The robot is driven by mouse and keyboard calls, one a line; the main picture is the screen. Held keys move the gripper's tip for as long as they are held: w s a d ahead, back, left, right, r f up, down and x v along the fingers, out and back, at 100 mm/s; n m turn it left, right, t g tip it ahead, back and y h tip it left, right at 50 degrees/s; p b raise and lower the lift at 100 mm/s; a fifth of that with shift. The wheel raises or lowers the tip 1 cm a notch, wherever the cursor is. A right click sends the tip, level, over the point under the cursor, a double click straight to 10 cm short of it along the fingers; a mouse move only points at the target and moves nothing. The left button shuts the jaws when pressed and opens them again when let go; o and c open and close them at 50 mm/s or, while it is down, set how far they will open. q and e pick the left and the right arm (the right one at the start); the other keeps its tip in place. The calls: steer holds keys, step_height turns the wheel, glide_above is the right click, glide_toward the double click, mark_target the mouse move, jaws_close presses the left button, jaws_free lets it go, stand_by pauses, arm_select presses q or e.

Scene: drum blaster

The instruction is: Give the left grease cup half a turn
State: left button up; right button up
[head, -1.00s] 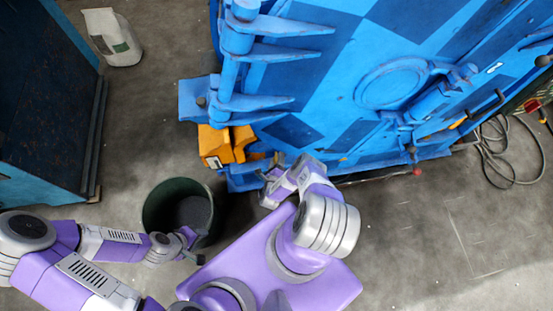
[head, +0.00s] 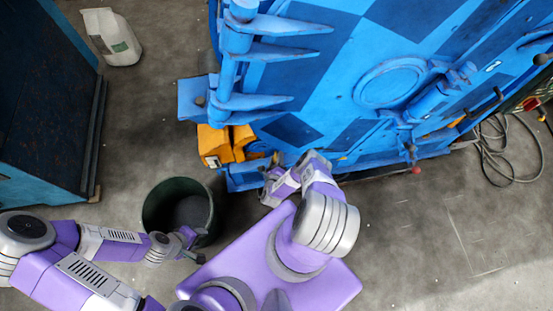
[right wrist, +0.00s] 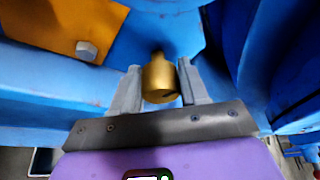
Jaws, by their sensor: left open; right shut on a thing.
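The left grease cup (right wrist: 159,80) is a small brass cylinder under a blue part of the machine in the right wrist view. My right gripper (right wrist: 160,82) is shut on it, with one grey finger on each side. In the head view my right gripper (head: 270,176) is at the lower left corner of the blue machine (head: 330,75), and the cup is hidden there. My left gripper (head: 196,246) is open and empty beside the dark bucket.
A dark green bucket (head: 150,208) stands on the floor near my left gripper. An orange block (head: 212,145) with a bolt sits close by my right gripper. A white jug (head: 112,38) stands at the upper left. Cables (head: 492,160) lie at the right.

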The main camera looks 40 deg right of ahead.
steer(key=m+y, duration=0.2)
steer(key=m, duration=0.1)
steer(key=shift+r, duration=0.1)
steer(key=shift+m+t, duration=0.3)
stand_by(0.3)
steer(key=o, duration=1)
steer(key=shift+c, duration=0.2)
steer(key=p+v, duration=0.2)
steer(key=v, duration=0.5)
steer(key=shift+s+p, duration=0.25)
steer(key=shift+p, duration=0.1)
steer(key=shift+a, duration=0.1)
